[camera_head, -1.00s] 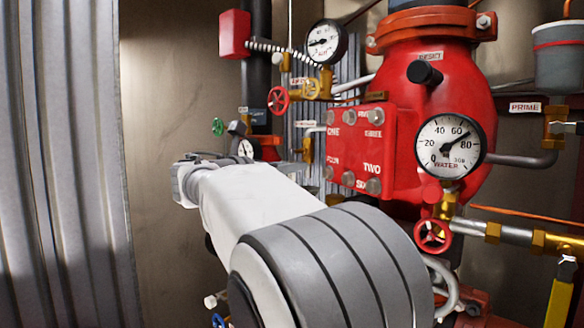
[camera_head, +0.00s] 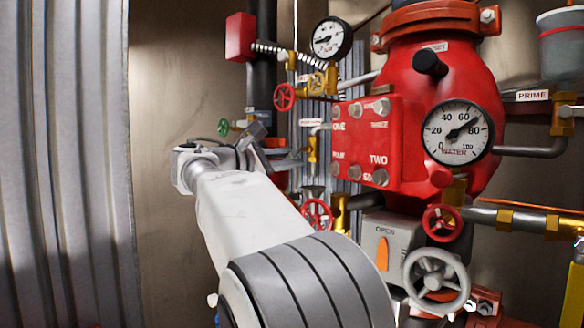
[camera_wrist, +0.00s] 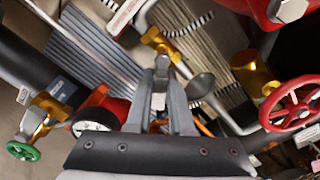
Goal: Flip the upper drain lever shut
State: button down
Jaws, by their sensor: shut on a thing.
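My gripper (camera_head: 262,142) is at the end of my white arm, left of the red valve body, and mostly seen from behind. In the wrist view my gripper (camera_wrist: 160,95) points away, its fingers closed around a small pale piece between them. This piece appears to be the upper drain lever (camera_wrist: 158,101), mostly hidden by the fingers, so its angle cannot be told. A brass valve (camera_wrist: 156,40) is just beyond the fingertips. In the head view a brass valve (camera_head: 312,150) stands right of my gripper.
The red valve body (camera_head: 410,110) with gauges fills the centre right. Red handwheels (camera_head: 317,213), a pale handwheel (camera_head: 436,281) and a grey box (camera_head: 388,245) with an orange lever crowd the lower right. A green handwheel (camera_wrist: 23,151) is nearby. Corrugated metal (camera_head: 70,160) stands left.

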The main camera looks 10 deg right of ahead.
jog(key=m, duration=0.2)
jog(key=r+m+b, duration=0.1)
jog(key=m, duration=0.1)
jog(key=shift+w+a+m, duration=0.2)
jog(key=shift+m, duration=0.1)
jog(key=shift+r+m+b, duration=0.2)
jog(key=shift+m+b, duration=0.15)
jog(key=shift+m, duration=0.55)
jog(key=shift+r+m+b, duration=0.2)
jog(key=shift+m+b, duration=0.1)
jog(key=shift+m, duration=0.6)
jog(key=c, duration=0.8)
grip_release()
jog(key=shift+r, duration=0.1)
jog(key=b+v, duration=0.2)
jog(key=v, duration=1.5)
jog(key=shift+a, duration=0.2)
jog(key=shift+s, duration=0.15)
